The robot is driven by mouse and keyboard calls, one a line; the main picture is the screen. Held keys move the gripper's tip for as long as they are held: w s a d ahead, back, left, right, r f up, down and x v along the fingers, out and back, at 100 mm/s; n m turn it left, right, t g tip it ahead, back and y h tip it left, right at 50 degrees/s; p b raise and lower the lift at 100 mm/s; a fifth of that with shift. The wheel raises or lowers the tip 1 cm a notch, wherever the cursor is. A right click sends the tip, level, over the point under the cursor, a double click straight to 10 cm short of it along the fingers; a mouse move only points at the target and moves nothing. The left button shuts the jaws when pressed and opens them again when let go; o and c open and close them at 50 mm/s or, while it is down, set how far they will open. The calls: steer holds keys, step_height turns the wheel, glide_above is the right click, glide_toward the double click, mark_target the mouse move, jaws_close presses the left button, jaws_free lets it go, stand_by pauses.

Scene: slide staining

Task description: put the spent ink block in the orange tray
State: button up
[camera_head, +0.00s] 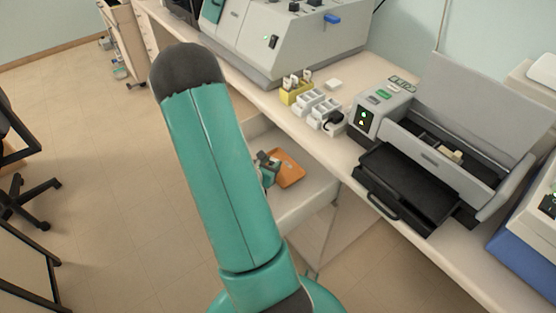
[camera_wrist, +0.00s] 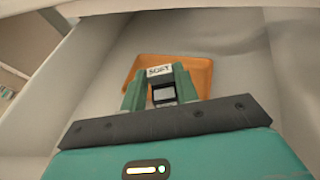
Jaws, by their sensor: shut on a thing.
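The orange tray (camera_head: 291,169) lies in an open pale drawer (camera_head: 312,192) below the bench. It also shows in the wrist view (camera_wrist: 202,73), just beyond my fingers. My gripper (camera_wrist: 159,73) is shut on a small block (camera_wrist: 158,71) with a white label that seems to read "SOFT"; I take it as the spent ink block. In the wrist view the block overlaps the tray. In the head view my gripper (camera_head: 268,161) is at the tray's left side, and my arm partly hides the drawer. I cannot tell whether the block touches the tray.
On the bench above stand a yellow holder (camera_head: 291,97), white holders (camera_head: 318,109) with a black piece (camera_head: 332,121), and a grey machine (camera_head: 445,165) with its lid raised. The floor at left is mostly clear.

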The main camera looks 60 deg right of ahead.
steer(key=shift+x, duration=0.95)
steer(key=x, duration=0.2)
steer(key=f+x, duration=0.1)
steer(key=x, duration=0.1)
steer(key=shift+f, duration=0.1)
steer(key=shift+d, duration=0.1)
steer(key=shift+f, duration=0.25)
steer(key=o, duration=1)
steer(key=shift+c, duration=0.2)
steer(key=shift+r, duration=0.1)
